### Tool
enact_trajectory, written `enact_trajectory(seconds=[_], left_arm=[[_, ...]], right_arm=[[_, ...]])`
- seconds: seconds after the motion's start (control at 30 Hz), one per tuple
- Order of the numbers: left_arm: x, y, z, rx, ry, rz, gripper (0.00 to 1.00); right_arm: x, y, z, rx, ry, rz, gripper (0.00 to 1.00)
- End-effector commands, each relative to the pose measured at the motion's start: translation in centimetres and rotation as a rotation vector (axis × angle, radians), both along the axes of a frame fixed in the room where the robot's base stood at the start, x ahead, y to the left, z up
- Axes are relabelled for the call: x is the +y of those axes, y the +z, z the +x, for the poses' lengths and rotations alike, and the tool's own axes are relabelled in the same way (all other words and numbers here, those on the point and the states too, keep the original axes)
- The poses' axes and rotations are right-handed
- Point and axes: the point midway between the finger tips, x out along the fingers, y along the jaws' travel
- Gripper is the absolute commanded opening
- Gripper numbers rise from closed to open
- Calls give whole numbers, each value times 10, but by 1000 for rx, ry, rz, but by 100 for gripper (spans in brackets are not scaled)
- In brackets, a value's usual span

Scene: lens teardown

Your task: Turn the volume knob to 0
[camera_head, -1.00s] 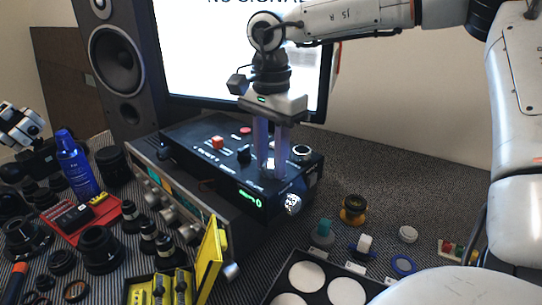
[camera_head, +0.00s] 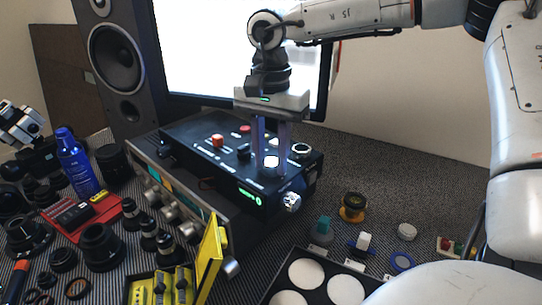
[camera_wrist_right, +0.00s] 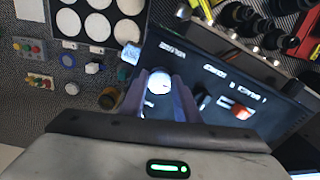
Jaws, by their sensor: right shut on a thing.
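A black control box (camera_head: 190,140) lies on the striped table with its top facing up. A white-topped round knob (camera_head: 271,161) stands on its top near the right end. It also shows in the right wrist view (camera_wrist_right: 159,83). My right gripper (camera_head: 270,172) points down over this knob, its fingers shut on the knob's sides. A green lit display (camera_head: 250,197) is on the box's front face; its digits are too small to read surely.
A grey-fronted unit (camera_head: 170,205) stands directly left. Lenses and a blue bottle (camera_head: 77,163) crowd the left. A dark tray (camera_head: 335,272) lies in front.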

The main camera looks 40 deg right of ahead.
Motion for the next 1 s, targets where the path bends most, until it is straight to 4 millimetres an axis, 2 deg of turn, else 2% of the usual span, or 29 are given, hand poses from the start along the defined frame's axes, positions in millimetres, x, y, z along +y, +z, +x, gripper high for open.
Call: enact_trajectory(seconds=[0.07, 0.1, 0.2, 0.57, 0.67, 1.0], left_arm=[[0, 0, 0, 0, 0, 0, 31], [0, 0, 0, 0, 0, 0, 31], [0, 0, 0, 1, 0, 0, 31], [0, 0, 0, 1, -1, 0, 31], [0, 0, 0, 1, -1, 0, 31], [-1, 3, 0, 0, -1, -1, 31]], right_arm=[[0, 2, 1, -6, 3, -2, 7], [0, 2, 1, -6, 3, -2, 31], [0, 2, 1, -5, 2, -1, 48], [0, 4, 1, -3, 0, -1, 48], [-1, 16, 2, -6, 0, -2, 48], [0, 82, 1, -6, 0, -2, 48]])
